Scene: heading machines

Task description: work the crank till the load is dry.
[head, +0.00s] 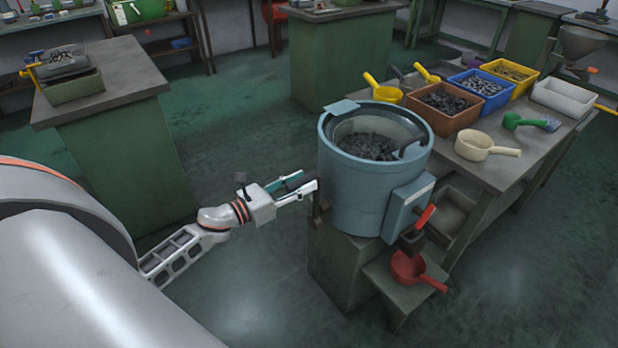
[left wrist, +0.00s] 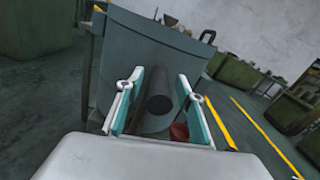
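A blue-grey drum machine (head: 365,192) stands on a green pedestal, with a dark load of small parts (head: 370,146) in its open top. In the left wrist view its side (left wrist: 125,60) fills the middle. A dark cylindrical handle (left wrist: 160,92), seemingly the crank grip, points toward the camera. My left gripper (head: 303,187) is at the drum's left side. In the left wrist view its teal-padded fingers (left wrist: 160,106) are open on either side of the handle, with gaps on both sides. A dark brown part (head: 319,206) shows beside the fingertips. My right gripper is not in view.
A red-handled lever (head: 425,216) is on the drum's front box, above a red scoop (head: 408,268) on a low stand. A bench (head: 500,168) at right holds several bins and a cream scoop (head: 477,146). The floor at lower right is clear.

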